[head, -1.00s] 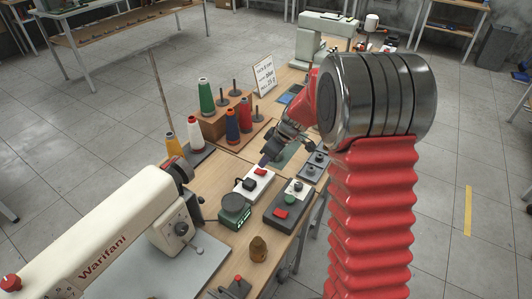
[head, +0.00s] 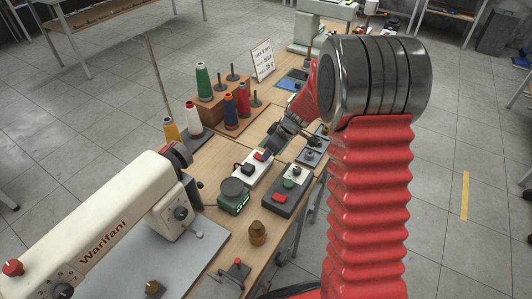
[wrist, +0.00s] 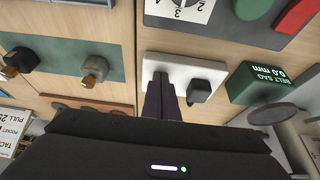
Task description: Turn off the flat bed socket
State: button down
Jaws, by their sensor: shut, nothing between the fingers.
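The socket is a white power strip (head: 262,168) on the bench, with a black plug (head: 247,169) in one end and a red switch (head: 259,156) at the other. My gripper (head: 268,152) is shut and empty, its tips at the switch end of the strip. In the wrist view the closed fingers (wrist: 160,82) overlap the white strip (wrist: 188,66), beside the black plug (wrist: 199,91). The switch is hidden behind the fingers there, so I cannot tell its position or whether the tips touch it.
A dark control box (head: 288,190) with a red and a green button stands right of the strip. A green belt gauge (head: 233,194) stands near its front end. Thread spools (head: 231,112) stand behind left. A white sewing machine (head: 110,235) fills the front left.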

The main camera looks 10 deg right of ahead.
jog(key=shift+w+a+r, duration=0.1)
jog(key=shift+a, duration=0.05)
jog(key=shift+w+a+r, duration=0.25)
jog(key=shift+w+a, duration=0.15)
dwell(0.4)
jog(key=shift+r, duration=0.5)
notch_tip(320, 180, up, 4)
jog(key=shift+d+f, duration=0.1)
jog(key=shift+f, duration=0.15)
jog(key=s+d+r, duration=0.5)
jog(key=r, duration=0.1)
jog(key=shift+r, duration=0.25)
